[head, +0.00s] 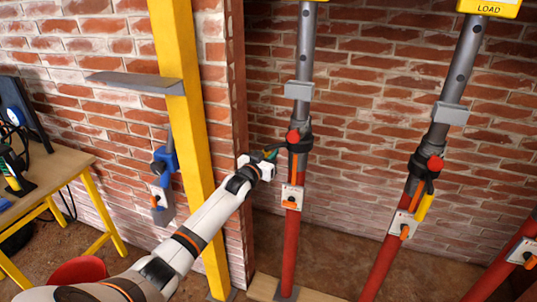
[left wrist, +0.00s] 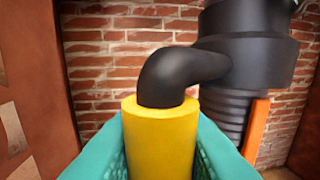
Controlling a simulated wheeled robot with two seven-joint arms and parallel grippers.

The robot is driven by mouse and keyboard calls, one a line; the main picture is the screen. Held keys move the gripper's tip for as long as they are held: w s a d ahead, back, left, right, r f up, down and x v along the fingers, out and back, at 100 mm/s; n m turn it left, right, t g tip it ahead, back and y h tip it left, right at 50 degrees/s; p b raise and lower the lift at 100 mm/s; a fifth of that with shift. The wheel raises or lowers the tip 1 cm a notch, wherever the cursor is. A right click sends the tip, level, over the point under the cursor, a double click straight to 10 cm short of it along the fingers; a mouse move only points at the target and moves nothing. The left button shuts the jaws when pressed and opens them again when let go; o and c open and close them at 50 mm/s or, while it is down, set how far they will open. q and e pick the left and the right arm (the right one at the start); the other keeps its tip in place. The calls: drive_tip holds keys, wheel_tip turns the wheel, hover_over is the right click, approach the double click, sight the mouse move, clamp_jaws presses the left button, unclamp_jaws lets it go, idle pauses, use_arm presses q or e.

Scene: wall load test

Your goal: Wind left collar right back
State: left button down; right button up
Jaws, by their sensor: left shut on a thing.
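The left prop has a grey upper tube (head: 302,55) and a red lower tube (head: 290,245). Its black collar (head: 304,146) sits between them with a red knob (head: 293,136) on it. In the left wrist view the black collar (left wrist: 250,45) has a bent black arm (left wrist: 172,72) that ends in a yellow handle (left wrist: 160,140). My left gripper (head: 271,156) is at the left side of this collar. Its teal fingers are shut around the yellow handle. My right gripper is not in view.
A second prop with a black collar (head: 423,165) and hanging yellow handle (head: 424,207) stands to the right. Part of a third red prop (head: 505,265) shows at the right edge. A yellow post (head: 185,120) stands left of my gripper. A brick wall (head: 365,110) is behind.

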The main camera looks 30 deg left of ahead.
use_arm(q)
drive_tip(key=shift+d+r, duration=0.1)
drive_tip(key=shift+d, duration=0.15)
idle(0.7)
drive_tip(key=c, duration=1.6)
unclamp_jaws()
drive_tip(key=o, duration=0.4)
drive_tip(key=shift+w+d, duration=0.15)
drive_tip(key=shift+w, duration=0.1)
drive_tip(key=shift+c, duration=0.2)
drive_tip(key=s+d, duration=0.1)
drive_tip(key=s, duration=1.1)
